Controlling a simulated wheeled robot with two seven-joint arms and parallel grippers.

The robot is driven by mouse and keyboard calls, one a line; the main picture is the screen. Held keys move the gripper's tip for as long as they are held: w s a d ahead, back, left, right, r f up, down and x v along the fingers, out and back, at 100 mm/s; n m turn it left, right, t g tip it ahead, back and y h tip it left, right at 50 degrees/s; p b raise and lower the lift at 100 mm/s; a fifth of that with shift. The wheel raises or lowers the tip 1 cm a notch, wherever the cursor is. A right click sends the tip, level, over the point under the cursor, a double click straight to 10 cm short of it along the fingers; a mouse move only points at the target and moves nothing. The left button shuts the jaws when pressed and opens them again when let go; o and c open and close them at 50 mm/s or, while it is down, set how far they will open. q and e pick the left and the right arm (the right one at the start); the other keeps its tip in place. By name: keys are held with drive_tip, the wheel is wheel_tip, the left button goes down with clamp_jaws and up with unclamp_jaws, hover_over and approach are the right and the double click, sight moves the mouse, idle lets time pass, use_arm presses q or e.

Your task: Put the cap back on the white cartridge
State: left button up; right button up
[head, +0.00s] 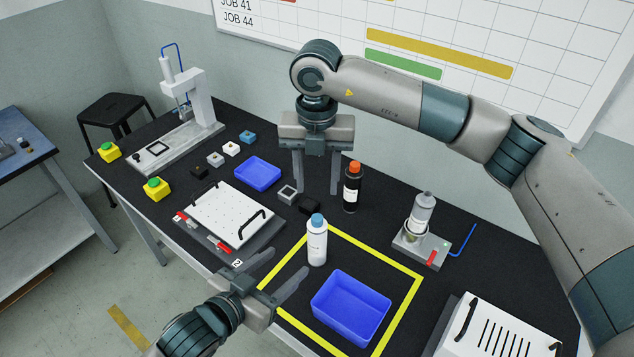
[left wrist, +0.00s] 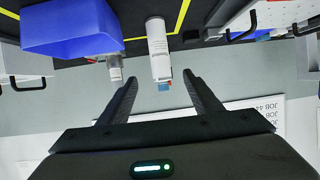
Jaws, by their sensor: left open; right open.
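The white cartridge (head: 316,246) stands upright inside the yellow outline, left of the blue bin. A blue cap (head: 318,220) shows at its top; I cannot tell how firmly it is seated. My left gripper (head: 290,261) is open and empty, its fingers pointing at the white cartridge from the lower left, just short of it. In the left wrist view the white cartridge (left wrist: 157,45) appears upside down beyond the open fingers (left wrist: 160,84). My right gripper (head: 317,192) is open and empty, pointing down behind the white cartridge.
A black cartridge with an orange cap (head: 353,188) stands right of my right gripper. A grey-white cartridge (head: 423,212) stands in a holder (head: 418,245). The blue bin (head: 350,310) is close by on the right. A perforated plate (head: 225,213) lies left. Small blocks lie near my right gripper.

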use_arm(q)
drive_tip(key=shift+v, duration=1.25)
drive_tip(key=shift+r, duration=0.1)
